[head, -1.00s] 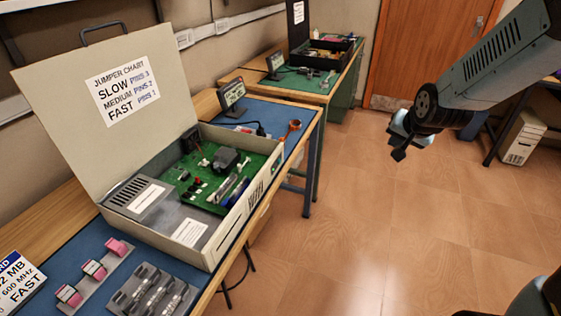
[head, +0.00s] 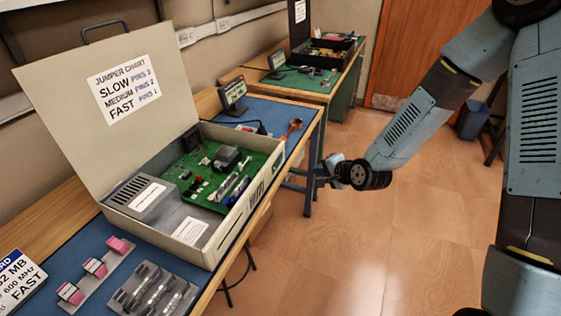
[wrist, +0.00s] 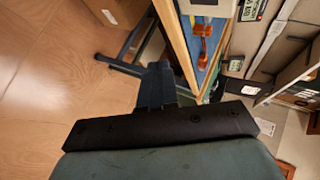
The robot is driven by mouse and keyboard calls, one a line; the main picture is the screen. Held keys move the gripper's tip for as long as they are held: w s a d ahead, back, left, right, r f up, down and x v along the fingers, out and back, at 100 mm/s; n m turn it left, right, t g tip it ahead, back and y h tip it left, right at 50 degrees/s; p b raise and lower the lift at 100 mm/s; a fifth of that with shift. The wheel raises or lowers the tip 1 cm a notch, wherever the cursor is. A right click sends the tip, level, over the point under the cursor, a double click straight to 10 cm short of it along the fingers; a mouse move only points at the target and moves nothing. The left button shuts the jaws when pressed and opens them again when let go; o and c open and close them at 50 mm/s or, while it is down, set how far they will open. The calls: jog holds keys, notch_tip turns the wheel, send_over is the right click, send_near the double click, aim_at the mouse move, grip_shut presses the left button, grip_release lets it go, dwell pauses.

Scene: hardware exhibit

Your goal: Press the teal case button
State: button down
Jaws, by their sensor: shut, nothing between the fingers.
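An open beige case (head: 228,240) stands on the near bench with its lid raised. Inside it are a green circuit board (head: 247,165) and a grey metal box (head: 140,195). I cannot make out a teal button on the case. My gripper (head: 324,172) hangs over the floor to the right of the near bench, apart from the case. In the wrist view my gripper's fingers (wrist: 157,82) are together with nothing between them, and a corner of the beige case (wrist: 208,8) shows at the top.
The blue-topped bench (head: 85,245) also holds pink pieces (head: 95,267), a tray of dark parts (head: 150,290), a small display (head: 233,93) and an orange tool (head: 294,126). A black open case (head: 325,50) sits on a farther bench.

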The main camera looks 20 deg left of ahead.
jog(key=shift+a, duration=0.15)
jog(key=a, duration=0.8)
jog(key=shift+w+a, duration=0.3)
jog(key=shift+a, duration=0.05)
jog(key=shift+a, duration=0.15)
dwell(2.1)
jog(key=shift+a, duration=0.3)
jog(key=shift+a, duration=0.4)
dwell(0.8)
jog(key=shift+d, duration=0.85)
jog(key=shift+s+d, duration=0.15)
jog(key=shift+d, duration=1.1)
jog(key=shift+s+d, duration=0.1)
jog(key=shift+d, duration=1.15)
